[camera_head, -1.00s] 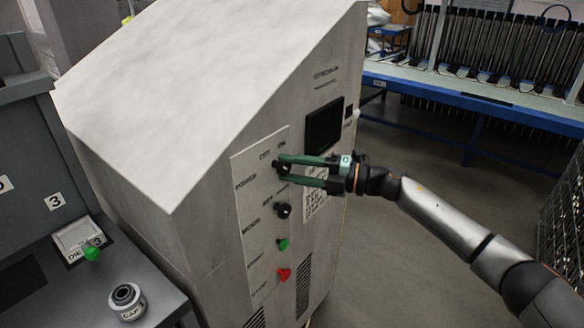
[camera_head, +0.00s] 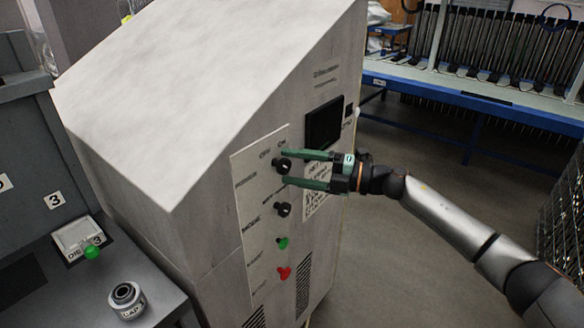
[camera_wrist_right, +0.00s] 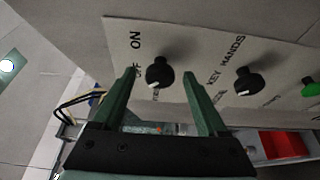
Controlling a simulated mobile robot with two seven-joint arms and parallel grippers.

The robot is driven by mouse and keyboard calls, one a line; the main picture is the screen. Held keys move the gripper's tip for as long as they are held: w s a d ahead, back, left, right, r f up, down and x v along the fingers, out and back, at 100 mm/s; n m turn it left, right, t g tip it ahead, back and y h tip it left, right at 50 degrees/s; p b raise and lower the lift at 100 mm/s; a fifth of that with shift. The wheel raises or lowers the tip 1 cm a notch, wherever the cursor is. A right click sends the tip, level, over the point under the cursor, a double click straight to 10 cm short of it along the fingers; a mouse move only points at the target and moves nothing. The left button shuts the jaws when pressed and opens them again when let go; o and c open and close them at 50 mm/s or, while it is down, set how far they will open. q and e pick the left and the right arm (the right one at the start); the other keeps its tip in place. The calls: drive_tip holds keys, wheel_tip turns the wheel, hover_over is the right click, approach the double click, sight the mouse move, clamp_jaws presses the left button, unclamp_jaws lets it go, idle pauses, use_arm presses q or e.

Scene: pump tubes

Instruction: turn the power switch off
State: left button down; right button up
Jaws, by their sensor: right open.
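The power switch is a black round knob (camera_head: 281,166) at the top of the light panel on the grey cabinet. In the right wrist view this knob (camera_wrist_right: 159,72) has a small white mark at its lower edge. An ON label is above and left of it; the other label is partly hidden by a finger. My right gripper (camera_head: 285,167) is open, its green fingertips just in front of the knob, one on either side of it in the wrist view. I cannot tell whether they touch it. My left gripper is not in view.
Below the switch are a black mode knob (camera_head: 283,209), a green button (camera_head: 282,243) and a red button (camera_head: 284,273). A grey fixture (camera_head: 62,290) with a white cylindrical part (camera_head: 127,301) stands at left.

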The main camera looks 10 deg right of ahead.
use_arm(q)
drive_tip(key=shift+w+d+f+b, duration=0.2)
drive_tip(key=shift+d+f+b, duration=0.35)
drive_tip(key=shift+b, duration=0.35)
use_arm(e)
drive_tip(key=v, duration=1.2)
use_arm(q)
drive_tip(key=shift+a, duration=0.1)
use_arm(e)
drive_tip(key=shift+r, duration=0.1)
